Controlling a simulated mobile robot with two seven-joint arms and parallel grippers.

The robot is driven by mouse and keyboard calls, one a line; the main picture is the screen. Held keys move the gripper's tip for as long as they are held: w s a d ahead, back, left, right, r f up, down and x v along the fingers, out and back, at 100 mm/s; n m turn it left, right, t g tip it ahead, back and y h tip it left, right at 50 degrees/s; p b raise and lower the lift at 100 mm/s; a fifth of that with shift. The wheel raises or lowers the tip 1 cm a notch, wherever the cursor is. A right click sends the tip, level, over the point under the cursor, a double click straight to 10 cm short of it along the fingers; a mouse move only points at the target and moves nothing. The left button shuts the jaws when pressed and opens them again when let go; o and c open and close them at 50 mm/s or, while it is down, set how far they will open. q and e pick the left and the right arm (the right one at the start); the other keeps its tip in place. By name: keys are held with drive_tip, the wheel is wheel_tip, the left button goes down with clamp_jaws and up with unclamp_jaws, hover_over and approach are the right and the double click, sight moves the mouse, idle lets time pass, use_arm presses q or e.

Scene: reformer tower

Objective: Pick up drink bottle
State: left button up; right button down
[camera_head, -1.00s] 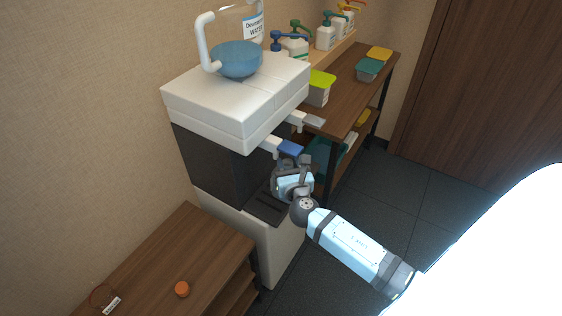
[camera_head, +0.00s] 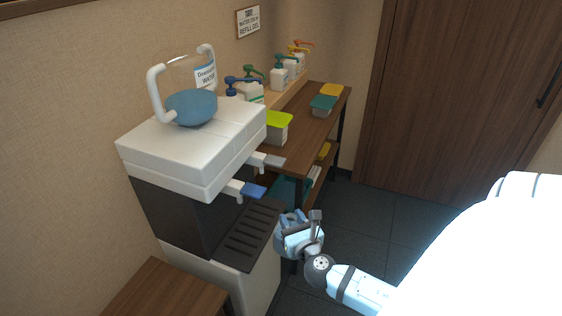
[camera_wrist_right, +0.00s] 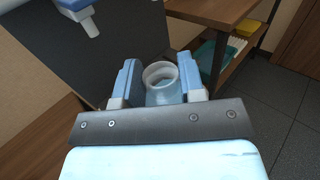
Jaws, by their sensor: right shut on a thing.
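My right gripper (camera_head: 293,219) is at the front right of the water dispenser, just off the edge of its drip tray. In the right wrist view its two blue fingers (camera_wrist_right: 163,84) are shut on the drink bottle (camera_wrist_right: 160,74), a clear, open-mouthed bottle with a whitish rim and a pale blue tint. The bottle's lower part is hidden behind the gripper's grey plate. In the head view the bottle is hard to make out within the gripper. My left gripper is not in view.
The white and black water dispenser (camera_head: 190,150) has a blue tap lever (camera_head: 253,191), a grey lever (camera_head: 273,160) and a slotted drip tray (camera_head: 250,235). A brown shelf (camera_head: 300,130) with pump bottles and lidded boxes stands behind. A brown table (camera_head: 165,292) is at lower left. Dark floor is clear at right.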

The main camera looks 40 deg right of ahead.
drive_tip(key=s, duration=0.1)
drive_tip(key=s+d, duration=0.1)
drive_tip(key=s, duration=0.2)
drive_tip(key=shift+d, duration=0.3)
drive_tip(key=shift+s, duration=0.1)
